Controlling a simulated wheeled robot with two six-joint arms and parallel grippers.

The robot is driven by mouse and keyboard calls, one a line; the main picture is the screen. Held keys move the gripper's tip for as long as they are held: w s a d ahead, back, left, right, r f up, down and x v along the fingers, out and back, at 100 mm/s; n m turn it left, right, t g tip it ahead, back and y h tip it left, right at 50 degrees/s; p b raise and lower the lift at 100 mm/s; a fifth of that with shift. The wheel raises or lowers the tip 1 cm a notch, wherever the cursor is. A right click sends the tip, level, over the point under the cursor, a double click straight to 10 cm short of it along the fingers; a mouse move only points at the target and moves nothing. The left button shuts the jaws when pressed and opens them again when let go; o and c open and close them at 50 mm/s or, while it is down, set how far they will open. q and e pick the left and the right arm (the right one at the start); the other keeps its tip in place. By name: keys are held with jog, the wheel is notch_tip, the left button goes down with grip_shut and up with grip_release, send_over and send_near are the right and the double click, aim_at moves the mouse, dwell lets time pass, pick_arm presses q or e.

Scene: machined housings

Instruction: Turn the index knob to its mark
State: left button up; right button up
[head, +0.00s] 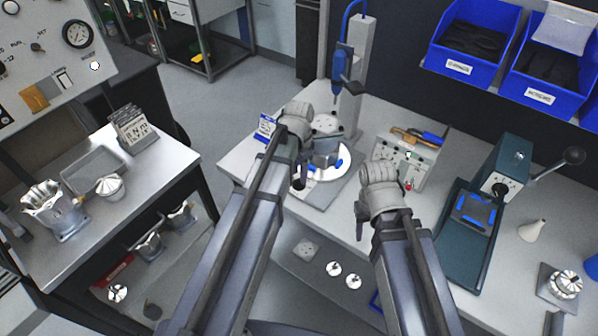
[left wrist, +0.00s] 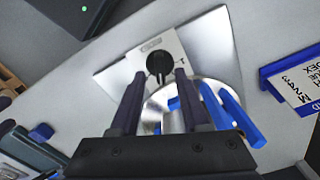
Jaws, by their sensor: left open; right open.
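The index knob (left wrist: 159,66) shows in the left wrist view as a round black knob on a pale plate (left wrist: 150,46). Small dark marks are on the plate beside it, too small to read; I cannot tell where the knob points. My left gripper (left wrist: 160,76) is open. Its fingertips stand on either side of the knob in this view, with gaps; I cannot tell whether they reach its depth. In the head view my left gripper (head: 299,178) is at the drill press base and the knob is hidden. My right gripper (head: 361,222) is open and empty over the bench.
A round metal table with blue clamps (left wrist: 232,118) is right beside the left fingers. A blue-framed index card (head: 265,127) stands near. The drill press (head: 352,75) rises behind. A control box (head: 410,165) and green fixture (head: 470,235) are to the right.

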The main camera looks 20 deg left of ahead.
pick_arm(q)
notch_tip(320, 180, up, 6)
jog(key=p, duration=0.5)
jog(key=shift+f, duration=0.1)
jog(key=shift+f, duration=0.1)
jog(key=shift+s+d, duration=0.1)
jog(key=s+d+n, duration=0.2)
jog(key=s+d, duration=0.3)
jog(key=s, duration=0.2)
jog(key=s+d+n+y, duration=0.1)
jog(key=s+d+n, duration=0.1)
jog(key=s+d, duration=0.3)
jog(key=s, duration=0.3)
jog(key=shift+d+n, duration=0.25)
jog(key=shift+n, duration=0.05)
